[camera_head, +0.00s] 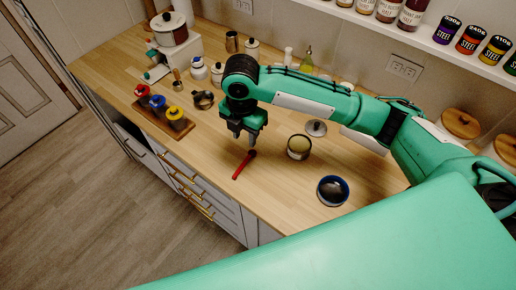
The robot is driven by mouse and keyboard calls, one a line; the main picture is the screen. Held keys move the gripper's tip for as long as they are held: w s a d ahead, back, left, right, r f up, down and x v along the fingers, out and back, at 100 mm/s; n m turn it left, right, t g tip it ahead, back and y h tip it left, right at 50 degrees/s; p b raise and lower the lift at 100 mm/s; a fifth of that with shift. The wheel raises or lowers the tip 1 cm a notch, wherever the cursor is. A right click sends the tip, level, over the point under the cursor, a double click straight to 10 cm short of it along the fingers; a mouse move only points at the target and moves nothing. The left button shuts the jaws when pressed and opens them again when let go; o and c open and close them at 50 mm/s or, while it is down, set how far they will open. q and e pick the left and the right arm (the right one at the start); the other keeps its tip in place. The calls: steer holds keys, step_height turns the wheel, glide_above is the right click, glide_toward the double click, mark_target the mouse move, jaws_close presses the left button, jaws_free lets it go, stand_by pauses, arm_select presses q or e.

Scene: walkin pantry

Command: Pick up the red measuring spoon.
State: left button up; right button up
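The red measuring spoon (242,167) lies on the wooden counter (330,170) near its front edge. Its red handle points toward the front and its dark end points toward the back. My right gripper (244,137) points down just behind the spoon's dark end. Its two fingers look apart, with nothing between them, and they appear to be above the counter. My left gripper is not in view.
A dark blue bowl (333,190) and an open tin (299,147) stand right of the spoon. A wooden tray (165,120) with coloured-topped jars and a small metal pot (203,100) stand left. Shelf jars (447,30) line the back wall. The counter around the spoon is clear.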

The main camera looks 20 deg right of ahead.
steer(key=p, duration=0.2)
glide_above(243, 165)
steer(key=f, duration=0.7)
steer(key=shift+d, duration=0.4)
steer(key=shift+f, duration=0.35)
steer(key=shift+a+f+p, duration=0.15)
steer(key=shift+f+p, duration=0.2)
steer(key=shift+f, duration=0.1)
steer(key=f, duration=0.1)
steer(key=f+p, duration=0.1)
steer(key=f, duration=0.1)
steer(key=shift+a+f+p, duration=0.25)
steer(key=shift+f+p, duration=0.05)
steer(key=shift+p, duration=0.1)
steer(key=shift+f, duration=0.55)
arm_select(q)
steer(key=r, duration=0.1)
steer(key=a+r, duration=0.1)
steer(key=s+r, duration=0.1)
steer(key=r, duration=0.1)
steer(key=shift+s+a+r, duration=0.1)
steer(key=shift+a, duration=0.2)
arm_select(e)
jaws_close()
